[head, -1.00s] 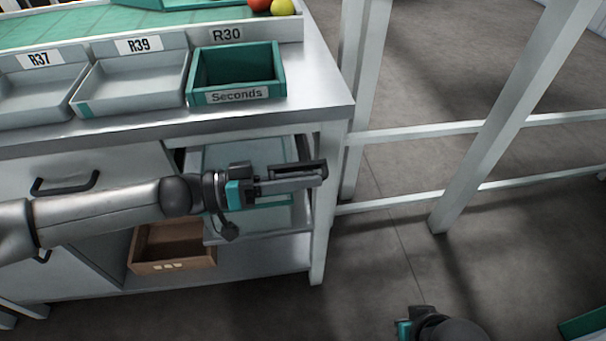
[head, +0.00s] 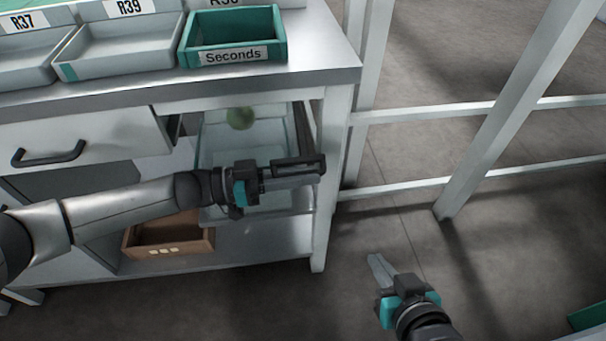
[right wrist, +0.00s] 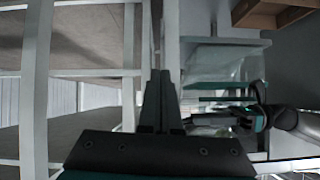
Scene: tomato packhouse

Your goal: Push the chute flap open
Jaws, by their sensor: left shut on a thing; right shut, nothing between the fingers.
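Under the bench, a clear panel (head: 226,150), which looks like the chute flap, shows in the head view; it also shows in the right wrist view (right wrist: 220,66). A green round fruit (head: 240,118) lies at its upper end. My left gripper (head: 312,168) is in front of the panel's right side near the bench leg. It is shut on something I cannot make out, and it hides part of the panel. My right gripper (head: 375,260) is shut and empty, low over the floor, right of the bench; its fingers show in the right wrist view (right wrist: 160,80).
A green Seconds tray (head: 190,58) and grey trays (head: 65,72) stand on the bench. A brown crate (head: 165,252) is on the lower shelf. The bench leg (head: 330,190) and white frame posts (head: 515,110) are near. The floor (head: 390,215) between them is clear.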

